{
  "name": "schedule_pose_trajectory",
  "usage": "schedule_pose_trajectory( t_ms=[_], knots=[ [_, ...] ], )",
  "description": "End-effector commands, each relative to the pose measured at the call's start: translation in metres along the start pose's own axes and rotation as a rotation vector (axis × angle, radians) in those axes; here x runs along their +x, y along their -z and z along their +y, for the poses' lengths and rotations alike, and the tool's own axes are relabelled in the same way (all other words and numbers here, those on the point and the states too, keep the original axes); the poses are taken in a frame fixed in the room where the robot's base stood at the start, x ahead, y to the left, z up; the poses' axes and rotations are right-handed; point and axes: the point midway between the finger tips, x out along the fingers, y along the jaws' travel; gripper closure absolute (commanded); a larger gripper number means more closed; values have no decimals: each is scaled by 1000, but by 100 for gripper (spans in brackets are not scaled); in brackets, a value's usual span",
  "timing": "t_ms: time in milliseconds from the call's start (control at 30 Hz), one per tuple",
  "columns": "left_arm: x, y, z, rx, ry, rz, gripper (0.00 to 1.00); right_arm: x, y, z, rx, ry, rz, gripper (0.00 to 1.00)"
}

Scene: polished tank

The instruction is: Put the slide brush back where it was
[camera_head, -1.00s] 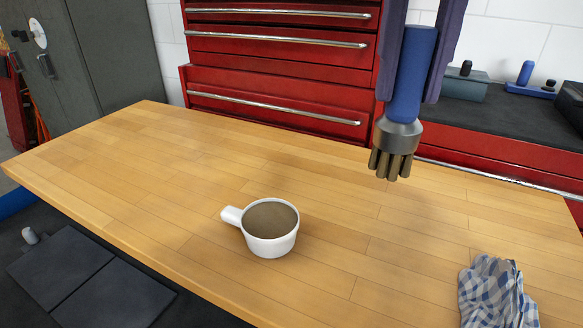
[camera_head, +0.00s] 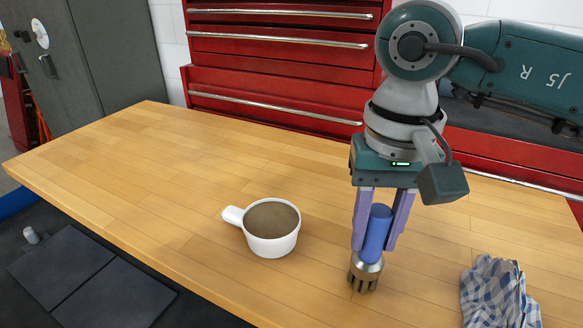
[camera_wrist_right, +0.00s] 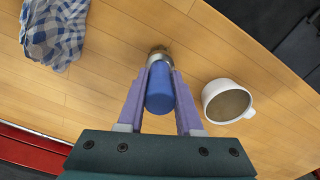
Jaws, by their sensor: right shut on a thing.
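The slide brush (camera_head: 376,235) has a blue handle, a grey metal collar and brown bristles. My right gripper (camera_head: 375,240) is shut on its blue handle and holds it nearly upright, bristles down. The bristle end is at or just above the wooden tabletop; I cannot tell whether it touches. In the right wrist view the brush (camera_wrist_right: 160,88) sits between the two purple fingers of the right gripper (camera_wrist_right: 160,82). A white cup with a side handle (camera_head: 271,246) and brown contents stands to the left of the brush. My left gripper is not in view.
A blue-and-white checked cloth (camera_head: 495,292) lies crumpled right of the brush. The wooden bench (camera_head: 150,170) is clear at the left and back. A red drawer cabinet (camera_head: 275,75) stands behind it. Dark pads (camera_head: 90,280) lie below the front-left edge.

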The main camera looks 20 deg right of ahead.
Motion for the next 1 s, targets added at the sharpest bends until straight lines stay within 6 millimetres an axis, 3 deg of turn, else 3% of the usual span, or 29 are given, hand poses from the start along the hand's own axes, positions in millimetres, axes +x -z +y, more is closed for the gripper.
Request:
schedule_pose_trajectory(
  t_ms=[267, 300, 533, 867, 1000],
  knots=[
    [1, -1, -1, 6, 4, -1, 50, 1, 1, 0, 0, 1, 3, 100],
    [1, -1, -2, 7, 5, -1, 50, 2, 0, 0, 0, 0, 2, 63],
    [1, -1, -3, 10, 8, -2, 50, 1, 0, 0, 0, 0, 1, 38],
    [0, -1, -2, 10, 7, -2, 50, -3, 1, 0, 0, 1, 3, 36],
    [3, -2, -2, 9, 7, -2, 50, -22, 2, 0, 0, 1, 7, 36]
  ],
)
